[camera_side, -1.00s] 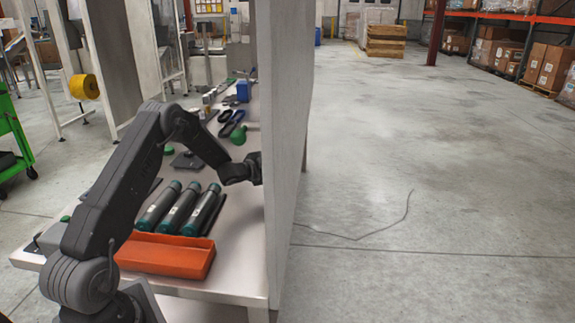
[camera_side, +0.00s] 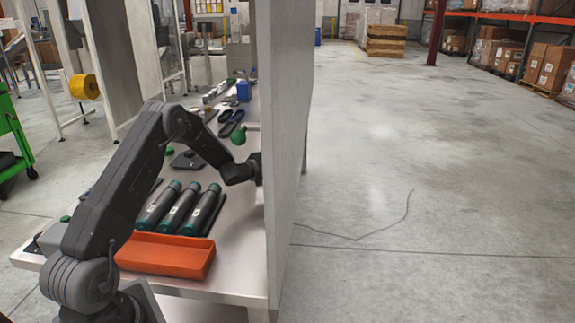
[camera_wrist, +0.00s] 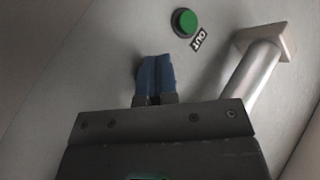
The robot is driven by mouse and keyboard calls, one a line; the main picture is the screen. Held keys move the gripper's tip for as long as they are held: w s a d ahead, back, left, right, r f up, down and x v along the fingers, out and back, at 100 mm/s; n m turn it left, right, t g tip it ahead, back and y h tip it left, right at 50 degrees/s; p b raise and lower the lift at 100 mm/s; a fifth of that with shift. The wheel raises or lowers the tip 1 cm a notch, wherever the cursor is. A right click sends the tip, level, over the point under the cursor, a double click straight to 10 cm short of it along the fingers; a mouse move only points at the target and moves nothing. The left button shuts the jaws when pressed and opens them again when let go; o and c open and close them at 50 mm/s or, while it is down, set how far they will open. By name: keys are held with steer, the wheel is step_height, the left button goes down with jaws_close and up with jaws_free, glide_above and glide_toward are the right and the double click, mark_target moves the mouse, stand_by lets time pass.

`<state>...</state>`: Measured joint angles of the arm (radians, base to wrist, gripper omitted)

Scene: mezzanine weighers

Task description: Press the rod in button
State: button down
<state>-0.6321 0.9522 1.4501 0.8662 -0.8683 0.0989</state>
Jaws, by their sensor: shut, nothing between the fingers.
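In the wrist view, a round green button (camera_wrist: 184,22) sits on a pale panel (camera_wrist: 105,60). A small dark label (camera_wrist: 199,40) beside it appears to read "OUT". No button marked "in" can be made out. My gripper (camera_wrist: 155,66) has its blue fingers shut together, with nothing held, below and left of the green button and apart from it in the picture. The fingertips are close to the panel; I cannot tell whether they touch it or cover anything. In the side view, my gripper's end is hidden by the tall grey panel (camera_side: 285,140).
A metal rod (camera_wrist: 250,76) on a mounting plate stands right of my fingers in the wrist view. In the side view, an orange tray (camera_side: 165,256) and several dark cylinders (camera_side: 178,208) with green ends lie on the bench, below my arm.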

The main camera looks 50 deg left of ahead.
steer(key=shift+w+d, duration=0.3)
steer(key=shift+d, duration=0.05)
stand_by(0.9)
steer(key=shift+s+a, duration=0.6)
steer(key=shift+s+a, duration=0.1)
steer(key=shift+s+a, duration=1.7)
